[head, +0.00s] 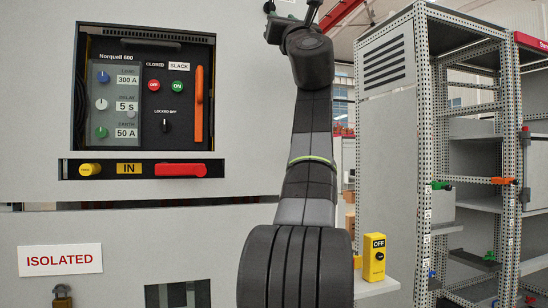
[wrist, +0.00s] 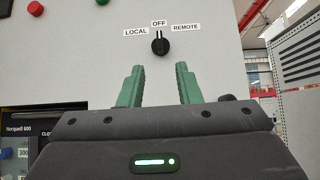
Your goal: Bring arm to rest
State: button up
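My arm (head: 308,150) stands raised in front of the cabinet in the head view, reaching up to the top edge of the picture. My gripper is mostly cut off at the top there. In the wrist view my gripper (wrist: 159,88) shows two green fingers set well apart, with nothing between them. Beyond the fingers is a black selector knob (wrist: 160,44) marked LOCAL, OFF and REMOTE on the grey cabinet face. Its pointer is up at OFF. The fingers are apart from the knob, below it in the picture.
The breaker panel (head: 145,90) reads CLOSED and SLACK, with an IN label (head: 129,169) below. An ISOLATED sign (head: 60,260) and a padlock (head: 62,296) are at lower left. A yellow OFF box (head: 375,257) sits right of my arm. An open metal rack (head: 428,150) stands at right.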

aim_at(271, 3)
jog(key=p+x, duration=1.1)
jog(key=shift+s+r, duration=0.15)
jog(key=shift+f+m+h, duration=0.2)
jog(key=shift+m+h, duration=0.5)
jog(key=shift+m, duration=0.1)
jog(key=m+h, duration=0.2)
jog(key=shift+s+a+r+m+t+h, duration=0.1)
jog(key=shift+s+a+m+t+h, duration=0.1)
jog(key=shift+m+t+h, duration=0.2)
jog(key=m+h+p, duration=0.1)
jog(key=m+h, duration=0.1)
jog(key=shift+w+r+m, duration=0.1)
jog(key=shift+w+m, duration=0.05)
jog(key=shift+m, duration=0.15)
jog(key=shift+m+h+p, duration=0.75)
jog(key=shift+m+h, duration=0.25)
jog(key=shift+h, duration=0.1)
jog(key=m+h+p, duration=0.2)
jog(key=m+g+h+p, duration=0.1)
jog(key=m+h+p, duration=0.1)
jog(key=p, duration=0.1)
jog(key=shift+a+r+m, duration=0.2)
jog(key=shift+m, duration=0.2)
jog(key=m+g+h+p, duration=0.1)
jog(key=p, duration=0.1)
jog(key=shift+m+h+p, duration=0.3)
jog(key=shift+m, duration=0.1)
jog(key=shift+f+m+g+h+p, duration=0.1)
jog(key=shift+m+g+h+p, duration=0.5)
jog(key=shift+p, duration=0.45)
